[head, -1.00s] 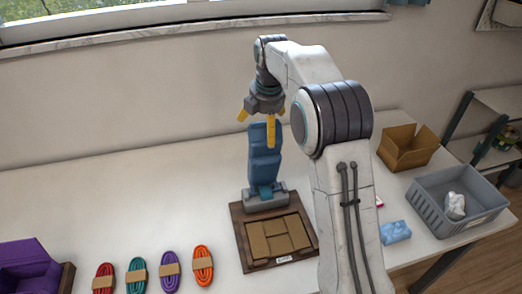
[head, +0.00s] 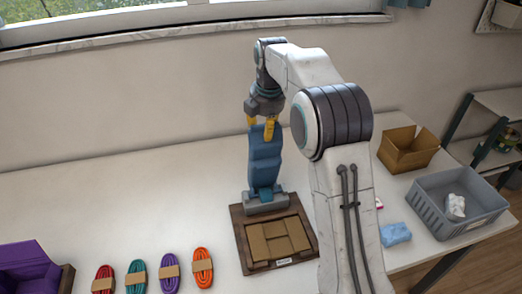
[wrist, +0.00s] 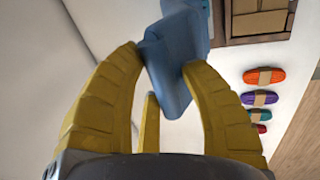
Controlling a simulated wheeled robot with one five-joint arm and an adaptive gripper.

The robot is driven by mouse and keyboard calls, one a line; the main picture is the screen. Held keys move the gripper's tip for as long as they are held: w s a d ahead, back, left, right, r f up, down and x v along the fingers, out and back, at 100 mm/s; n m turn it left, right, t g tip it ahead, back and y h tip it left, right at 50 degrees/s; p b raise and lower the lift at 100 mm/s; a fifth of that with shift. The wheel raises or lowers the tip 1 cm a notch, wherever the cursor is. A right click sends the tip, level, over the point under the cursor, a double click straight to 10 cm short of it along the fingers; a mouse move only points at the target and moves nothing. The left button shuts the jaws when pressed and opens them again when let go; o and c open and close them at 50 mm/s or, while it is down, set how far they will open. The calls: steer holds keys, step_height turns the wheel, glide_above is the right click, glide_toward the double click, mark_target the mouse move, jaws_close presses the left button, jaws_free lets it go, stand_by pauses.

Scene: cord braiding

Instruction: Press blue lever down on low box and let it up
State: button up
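The blue lever (head: 264,162) stands upright on its grey mount at the back edge of a low dark-framed box (head: 242,246) with tan blocks inside. My gripper (head: 262,124) is at the lever's top end. In the wrist view, the yellow fingers of my gripper (wrist: 165,58) are closed in on both sides of the blue lever (wrist: 176,45) and appear to touch it. A third finger lies partly behind the lever. Part of the low box (wrist: 258,40) shows at the top of the wrist view.
Several cord bundles (head: 168,272) lie left of the box. A purple holder (head: 30,262) is at the far left. At the right are an open cardboard box (head: 410,152), a grey bin (head: 436,208) and a blue packet (head: 396,234). The table left of the lever is clear.

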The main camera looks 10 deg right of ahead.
steer(key=c, duration=0.5)
steer(key=shift+s+f+b, duration=0.25)
steer(key=shift+s+b, duration=0.55)
steer(key=shift+b, duration=0.15)
steer(key=shift+s+b, duration=1)
steer(key=shift+s, duration=0.2)
steer(key=shift+s+r+b, duration=0.1)
steer(key=shift+s+b, duration=0.45)
steer(key=shift+s, duration=0.45)
